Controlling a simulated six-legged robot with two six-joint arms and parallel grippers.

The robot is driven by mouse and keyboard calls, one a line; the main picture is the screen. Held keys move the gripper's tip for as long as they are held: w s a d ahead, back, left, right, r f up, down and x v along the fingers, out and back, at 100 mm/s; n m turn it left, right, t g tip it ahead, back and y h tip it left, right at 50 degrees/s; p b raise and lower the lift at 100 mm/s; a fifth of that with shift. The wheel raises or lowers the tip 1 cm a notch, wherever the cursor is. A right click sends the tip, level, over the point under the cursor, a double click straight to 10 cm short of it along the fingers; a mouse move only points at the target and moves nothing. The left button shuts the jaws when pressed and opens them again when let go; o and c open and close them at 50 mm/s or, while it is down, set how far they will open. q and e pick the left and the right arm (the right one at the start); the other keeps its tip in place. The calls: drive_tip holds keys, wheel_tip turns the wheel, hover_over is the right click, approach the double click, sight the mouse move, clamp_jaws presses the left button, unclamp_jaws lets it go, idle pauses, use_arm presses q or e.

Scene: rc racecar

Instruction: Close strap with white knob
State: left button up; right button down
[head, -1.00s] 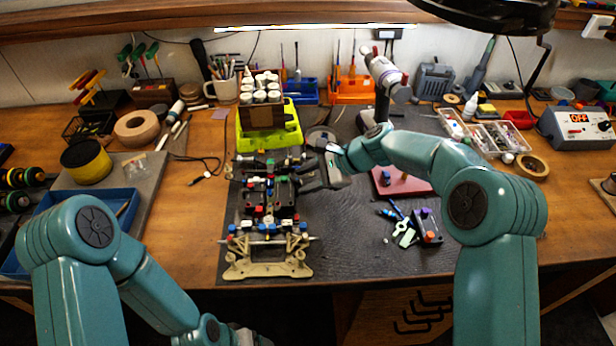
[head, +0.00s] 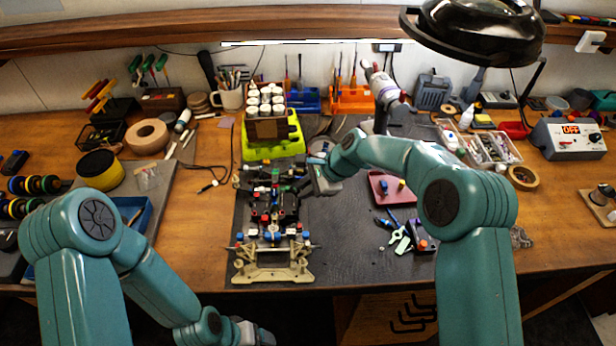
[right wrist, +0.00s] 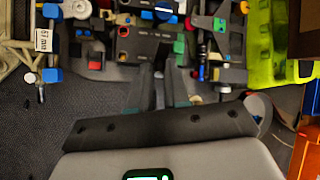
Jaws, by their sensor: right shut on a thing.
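The racecar chassis (head: 268,215) lies on the dark mat, with black, red and blue parts and a beige end near me. My right gripper (head: 297,188) reaches its right side from the right. In the right wrist view the gripper (right wrist: 159,80) has its fingers close together at the chassis edge, shut on a small pale part that looks like the white knob. The strap is too small and covered to make out. My left gripper (head: 252,335) is low at the bottom edge, away from the chassis; its fingers are not clear.
A green stand (head: 288,146) with white-capped bottles is behind the chassis. A red tray (head: 385,190) and small loose parts (head: 405,240) lie to the right. A black lamp (head: 475,30) hangs at the upper right. A blue tray (head: 135,210) is at left. The mat right of the chassis front is clear.

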drive_tip(key=shift+a+r+h+p, duration=0.3)
drive_tip(key=shift+a+h+p, duration=0.05)
drive_tip(key=shift+h+p, duration=0.4)
drive_tip(key=shift+a+f+h, duration=0.15)
drive_tip(key=shift+a+h, duration=0.1)
drive_tip(key=shift+h, duration=0.2)
use_arm(q)
drive_tip(key=shift+r, duration=1.4)
use_arm(e)
drive_tip(key=shift+a+h, duration=0.25)
drive_tip(key=shift+h, duration=0.45)
drive_tip(key=c, duration=1.1)
unclamp_jaws()
use_arm(q)
drive_tip(key=shift+f, duration=0.1)
use_arm(e)
drive_tip(key=shift+d+r+b, duration=0.1)
drive_tip(key=shift+r+b, duration=0.25)
drive_tip(key=shift+r, duration=0.1)
use_arm(q)
wheel_tip(320, 180, down, 3)
drive_tip(key=b, duration=0.3)
drive_tip(key=shift+f, duration=0.15)
use_arm(e)
drive_tip(key=v, duration=1.5)
drive_tip(key=shift+a+r, duration=0.2)
drive_tip(key=shift+r, duration=0.1)
